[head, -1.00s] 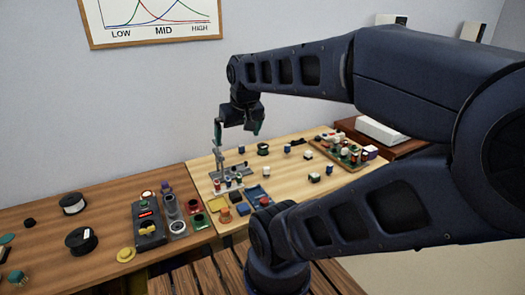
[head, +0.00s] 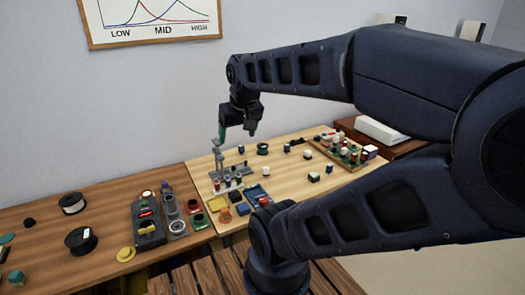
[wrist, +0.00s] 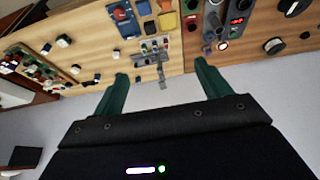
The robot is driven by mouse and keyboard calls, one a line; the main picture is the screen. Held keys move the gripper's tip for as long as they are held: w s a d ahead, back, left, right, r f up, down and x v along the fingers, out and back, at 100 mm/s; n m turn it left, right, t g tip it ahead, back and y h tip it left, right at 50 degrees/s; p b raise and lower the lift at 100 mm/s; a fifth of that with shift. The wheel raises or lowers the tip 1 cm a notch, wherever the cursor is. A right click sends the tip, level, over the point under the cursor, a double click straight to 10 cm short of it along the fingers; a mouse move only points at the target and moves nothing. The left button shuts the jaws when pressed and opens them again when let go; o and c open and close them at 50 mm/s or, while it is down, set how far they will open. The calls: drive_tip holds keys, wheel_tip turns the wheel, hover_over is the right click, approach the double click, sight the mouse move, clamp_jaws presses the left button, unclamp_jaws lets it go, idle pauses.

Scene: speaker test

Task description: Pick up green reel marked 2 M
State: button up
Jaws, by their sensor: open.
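A small dark reel with some green on it (head: 262,148) lies on the light wood table, right of the grey stand; its marking is too small to read. I cannot tell whether it is the green reel marked 2 M. My gripper (head: 237,135) hangs above the back of this table, near the wall, to the left of and above that reel in the picture. Its two green fingers are apart with nothing between them, as the wrist view (wrist: 161,72) also shows. I cannot pick out the reel with certainty in the wrist view.
The grey stand (head: 218,160) rises just below my gripper. Coloured trays and small parts lie in front of it. A rack of parts (head: 343,150) stands at the right. The darker left table holds black reels (head: 81,241) and a dark device (head: 147,224).

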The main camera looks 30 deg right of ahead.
drive_tip(key=w+d+m+y, duration=0.2)
drive_tip(key=w+d, duration=0.2)
drive_tip(key=w, duration=1)
drive_tip(key=m+g+h, duration=0.2)
drive_tip(key=m+h, duration=0.3)
drive_tip(key=m, duration=0.3)
hover_over(263, 145)
drive_tip(key=s+a, duration=0.2)
drive_tip(key=a, duration=0.1)
drive_tip(key=f, duration=2.9)
drive_tip(key=shift+s+d+f, duration=0.15)
drive_tip(key=shift+s+d, duration=0.05)
drive_tip(key=shift+a+x, duration=0.2)
drive_tip(key=shift+x, duration=5.15)
drive_tip(key=shift+s, duration=0.1)
drive_tip(key=shift+c, duration=0.5)
